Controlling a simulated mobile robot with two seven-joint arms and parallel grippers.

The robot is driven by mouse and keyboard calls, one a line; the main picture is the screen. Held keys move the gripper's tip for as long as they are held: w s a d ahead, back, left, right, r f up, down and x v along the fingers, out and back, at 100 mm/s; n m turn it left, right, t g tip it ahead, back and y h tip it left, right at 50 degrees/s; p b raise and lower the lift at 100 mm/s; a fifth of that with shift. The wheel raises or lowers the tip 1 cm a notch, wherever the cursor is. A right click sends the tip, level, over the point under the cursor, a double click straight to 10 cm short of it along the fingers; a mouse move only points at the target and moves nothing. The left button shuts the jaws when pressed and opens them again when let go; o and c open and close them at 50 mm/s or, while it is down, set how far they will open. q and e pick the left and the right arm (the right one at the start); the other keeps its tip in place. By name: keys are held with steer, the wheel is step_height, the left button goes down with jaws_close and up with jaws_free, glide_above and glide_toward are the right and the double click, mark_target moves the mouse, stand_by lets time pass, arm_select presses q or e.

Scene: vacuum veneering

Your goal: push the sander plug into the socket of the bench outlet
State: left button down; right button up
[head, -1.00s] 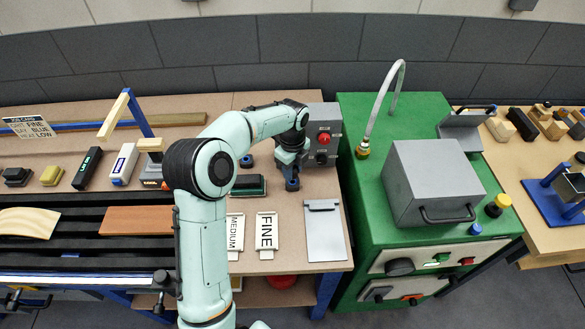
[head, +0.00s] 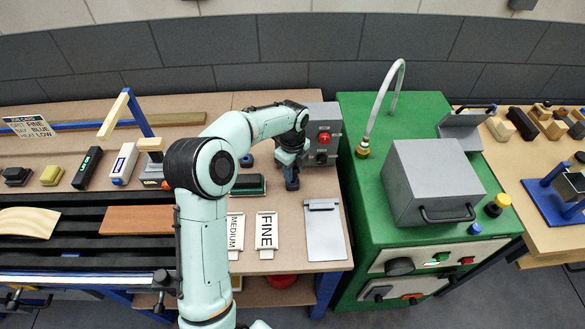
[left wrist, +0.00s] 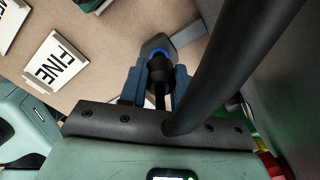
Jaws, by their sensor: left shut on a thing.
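The bench outlet (head: 324,118) is a grey box at the back right of the wooden bench, with a red button and a dark round socket (head: 321,158) low on its front. My left gripper (head: 292,180) is in front of the outlet, a little left of and below the socket in the head view. In the left wrist view its blue-grey fingers (left wrist: 158,88) are shut on the sander plug (left wrist: 157,47), a dark grey piece with a blue ring. The plug appears apart from the socket. The socket is not clearly seen in the wrist view. My right gripper is not in view.
A grey clipboard-like plate (head: 324,232) and the FINE card (head: 267,231) lie in front of the outlet. A dark green block (head: 248,186) lies left of the gripper. The green machine (head: 365,215) stands close on the right.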

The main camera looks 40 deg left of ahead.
arm_select(q)
steer(key=shift+f+b, duration=0.3)
steer(key=shift+f, duration=0.9)
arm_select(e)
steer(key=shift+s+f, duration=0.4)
arm_select(q)
steer(key=c, duration=0.7)
jaws_free()
steer(key=shift+r, duration=0.1)
step_height(320, 180, up, 12)
steer(key=shift+p, duration=0.75)
steer(key=shift+r, duration=0.65)
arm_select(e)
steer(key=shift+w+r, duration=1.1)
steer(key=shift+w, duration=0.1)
